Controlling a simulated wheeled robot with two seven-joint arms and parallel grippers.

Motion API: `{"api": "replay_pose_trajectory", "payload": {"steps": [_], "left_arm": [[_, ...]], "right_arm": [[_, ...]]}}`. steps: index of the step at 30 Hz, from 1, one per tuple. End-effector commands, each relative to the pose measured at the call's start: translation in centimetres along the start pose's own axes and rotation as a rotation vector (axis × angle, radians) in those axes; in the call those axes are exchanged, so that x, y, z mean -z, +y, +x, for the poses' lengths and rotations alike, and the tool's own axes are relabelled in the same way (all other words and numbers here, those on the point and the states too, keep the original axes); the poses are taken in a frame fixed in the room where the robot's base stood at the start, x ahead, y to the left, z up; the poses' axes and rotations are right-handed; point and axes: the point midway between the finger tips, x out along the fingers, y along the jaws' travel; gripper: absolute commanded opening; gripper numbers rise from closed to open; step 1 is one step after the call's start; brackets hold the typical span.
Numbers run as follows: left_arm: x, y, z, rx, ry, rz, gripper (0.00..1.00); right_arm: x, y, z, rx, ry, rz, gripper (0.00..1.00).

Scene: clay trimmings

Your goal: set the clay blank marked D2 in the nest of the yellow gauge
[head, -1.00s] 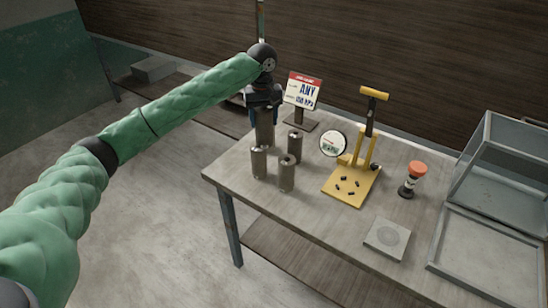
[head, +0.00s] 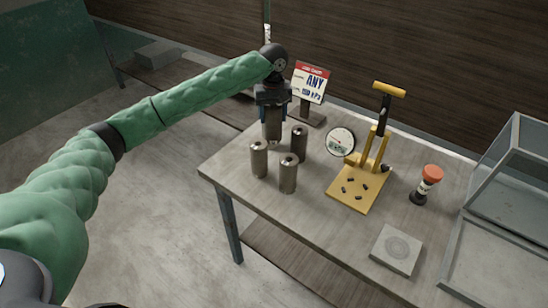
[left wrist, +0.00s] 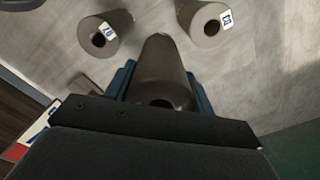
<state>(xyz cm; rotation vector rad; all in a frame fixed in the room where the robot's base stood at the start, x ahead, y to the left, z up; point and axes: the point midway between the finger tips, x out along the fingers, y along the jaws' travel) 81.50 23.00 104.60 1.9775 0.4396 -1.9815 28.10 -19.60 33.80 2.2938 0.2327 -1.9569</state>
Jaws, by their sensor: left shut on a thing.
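My left gripper (head: 272,106) is shut on a dark grey-brown clay blank (head: 272,131), a upright cylinder at the back left of the table. I cannot tell whether its base touches the table. In the left wrist view the held blank (left wrist: 160,65) sits between the blue fingers, and no mark shows on it. Three similar blanks stand nearby: a left one (head: 259,160), a front one (head: 288,175) and a right one (head: 299,140). The yellow gauge (head: 349,200) stands right of them, with small dark pegs on its plate. My right gripper is not in view.
A sign on a stand (head: 311,84) is behind the blanks. A round dial (head: 340,141) is beside the gauge. An orange-capped device (head: 430,178), a grey square block (head: 397,249) and a glass-sided case (head: 495,185) are to the right.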

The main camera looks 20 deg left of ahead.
Motion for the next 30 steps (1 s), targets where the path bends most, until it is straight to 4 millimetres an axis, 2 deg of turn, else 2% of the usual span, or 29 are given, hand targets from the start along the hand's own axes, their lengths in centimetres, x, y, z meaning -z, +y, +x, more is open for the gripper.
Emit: {"api": "replay_pose_trajectory", "payload": {"steps": [12, 30], "left_arm": [[0.0, 0.0, 5.2, -0.001, 0.001, 0.000, 0.12], [0.0, 0.0, 9.9, -0.001, 0.001, 0.001, 0.12]], "right_arm": [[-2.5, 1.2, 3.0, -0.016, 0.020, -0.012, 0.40], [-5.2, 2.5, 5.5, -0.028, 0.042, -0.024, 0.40]]}}
